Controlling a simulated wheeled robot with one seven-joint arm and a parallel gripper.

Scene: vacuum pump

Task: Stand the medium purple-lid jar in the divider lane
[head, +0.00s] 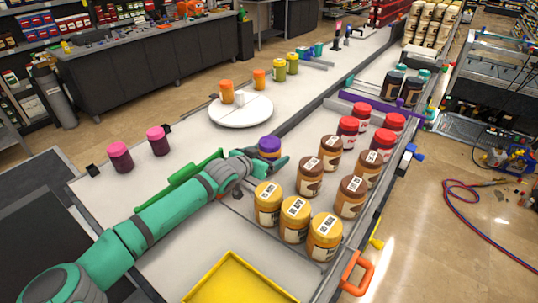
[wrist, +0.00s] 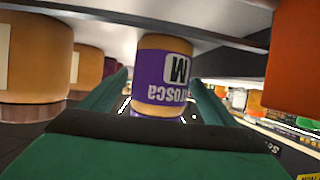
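The purple-lid jar (head: 270,147) stands upright on the grey-white counter, left of the brown-lid jars. In the wrist view the picture is upside down, and the jar (wrist: 163,78) shows a purple label with white lettering. My gripper (head: 267,160) reaches it from the lower left, with one green finger visible at its right side. In the wrist view the fingers (wrist: 162,85) flank the jar, with narrow gaps at both sides, so the gripper looks open around it. The divider lane is not clearly distinguishable.
Brown-lid jars (head: 310,176) and yellow-lid jars (head: 295,217) stand close on the right. Red-lid jars (head: 348,130) and a purple bar (head: 369,101) are behind. A yellow tray (head: 238,280) is in front.

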